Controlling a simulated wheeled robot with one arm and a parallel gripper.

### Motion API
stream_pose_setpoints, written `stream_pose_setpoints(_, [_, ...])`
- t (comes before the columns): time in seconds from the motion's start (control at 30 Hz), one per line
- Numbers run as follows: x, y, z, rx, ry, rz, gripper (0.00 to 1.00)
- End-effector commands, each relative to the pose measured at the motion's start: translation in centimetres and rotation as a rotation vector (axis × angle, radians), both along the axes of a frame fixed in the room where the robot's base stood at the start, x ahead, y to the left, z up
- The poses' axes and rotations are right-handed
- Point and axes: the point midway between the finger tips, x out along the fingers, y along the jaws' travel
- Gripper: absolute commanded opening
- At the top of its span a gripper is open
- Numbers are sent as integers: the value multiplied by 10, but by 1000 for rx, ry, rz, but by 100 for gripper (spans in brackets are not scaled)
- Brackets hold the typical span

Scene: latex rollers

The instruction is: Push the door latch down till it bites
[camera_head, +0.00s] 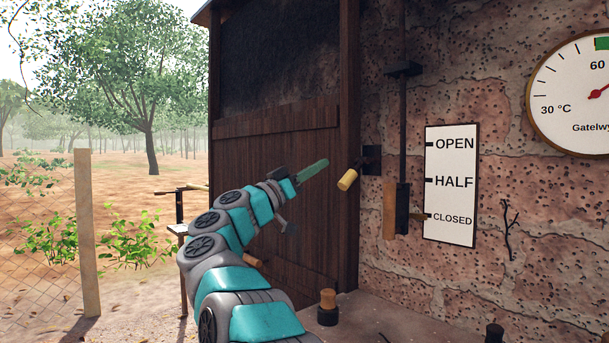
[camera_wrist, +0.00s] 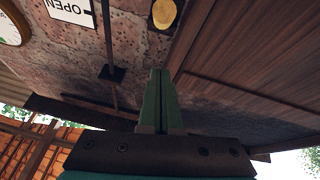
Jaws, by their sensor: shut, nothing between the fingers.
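The door latch has a black plate (camera_head: 371,160) on the wall beside the door frame. Its short pale wooden handle (camera_head: 347,180) sticks out towards me, and the handle's round end (camera_wrist: 163,14) shows at the top of the wrist view. The dark plank door (camera_head: 275,185) stands in its frame to the left. My gripper (camera_head: 325,163) has green fingers, shut and empty. In the head view its tips appear just left of the handle and slightly higher. In the wrist view the fingertips (camera_wrist: 160,72) are apart from the handle, with a gap between.
A slide rod with a wooden grip (camera_head: 389,210) hangs right of the latch, its pointer at CLOSED on the white sign (camera_head: 451,185). A round thermometer dial (camera_head: 575,95) is at upper right. A wooden-topped peg (camera_head: 328,305) stands on the ledge below. A fence post (camera_head: 88,230) is at left.

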Motion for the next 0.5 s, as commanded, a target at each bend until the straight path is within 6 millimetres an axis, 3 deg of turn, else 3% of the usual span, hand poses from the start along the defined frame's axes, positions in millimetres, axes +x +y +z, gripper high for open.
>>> stream_pose_setpoints(0.27, [12, -17, 9, -1, 1, 1, 0])
stream_pose_setpoints(0.5, [16, -32, -10, 0, 2, 0, 0])
